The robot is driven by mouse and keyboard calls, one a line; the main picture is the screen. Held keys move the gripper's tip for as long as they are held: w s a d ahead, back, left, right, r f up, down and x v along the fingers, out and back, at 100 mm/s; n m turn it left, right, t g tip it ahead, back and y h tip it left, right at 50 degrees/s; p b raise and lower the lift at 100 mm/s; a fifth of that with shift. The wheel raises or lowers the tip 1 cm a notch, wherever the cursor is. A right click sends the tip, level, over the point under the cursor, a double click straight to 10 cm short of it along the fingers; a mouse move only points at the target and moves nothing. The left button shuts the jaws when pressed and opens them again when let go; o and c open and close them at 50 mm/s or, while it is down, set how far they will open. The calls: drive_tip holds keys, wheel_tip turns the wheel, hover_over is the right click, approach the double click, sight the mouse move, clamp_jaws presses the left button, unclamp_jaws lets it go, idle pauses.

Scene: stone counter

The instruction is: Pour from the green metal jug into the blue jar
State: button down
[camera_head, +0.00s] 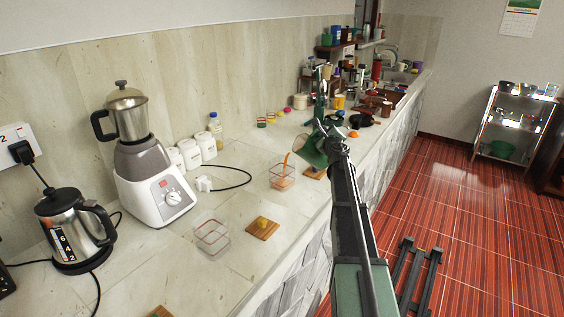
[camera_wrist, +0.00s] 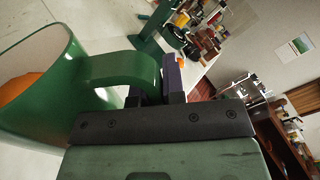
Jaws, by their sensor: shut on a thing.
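The green metal jug (camera_head: 312,151) is held tilted above the counter's front part. It also shows at the left of the wrist view (camera_wrist: 50,110), with something orange (camera_wrist: 15,88) in its mouth. My gripper (camera_wrist: 170,80) is shut on the jug's handle (camera_wrist: 120,70); in the head view my gripper (camera_head: 332,134) is beside the jug, and its fingertips are hard to see. I cannot clearly make out the blue jar. A small blue object (camera_head: 336,31) stands on the far shelf, too small to tell what it is.
A clear box (camera_head: 283,183) with an orange strip stands left of the jug; another clear box (camera_head: 213,240) is nearer, beside a wooden board (camera_head: 263,228). A blender (camera_head: 150,180) and kettle (camera_head: 75,230) stand at the left. Clutter crowds the counter's far end.

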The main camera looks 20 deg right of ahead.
drive_tip(key=shift+a+r+n+p, duration=0.25)
drive_tip(key=shift+r+n+p, duration=0.15)
drive_tip(key=shift+r+n, duration=0.1)
idle(1.2)
drive_tip(key=f+m+b, duration=0.1)
drive_tip(key=f+b, duration=0.1)
drive_tip(key=d+f+m+b, duration=0.1)
drive_tip(key=f+b, duration=0.1)
drive_tip(key=shift+s+d+f+b, duration=0.2)
drive_tip(key=shift+f+b, duration=0.15)
drive_tip(key=s+d+f+m+b, duration=0.2)
drive_tip(key=d+f+m+b, duration=0.35)
drive_tip(key=m, duration=0.25)
drive_tip(key=shift+m, duration=0.3)
drive_tip(key=r+p, duration=0.5)
drive_tip(key=shift+d+r, duration=0.15)
drive_tip(key=shift+d, duration=0.25)
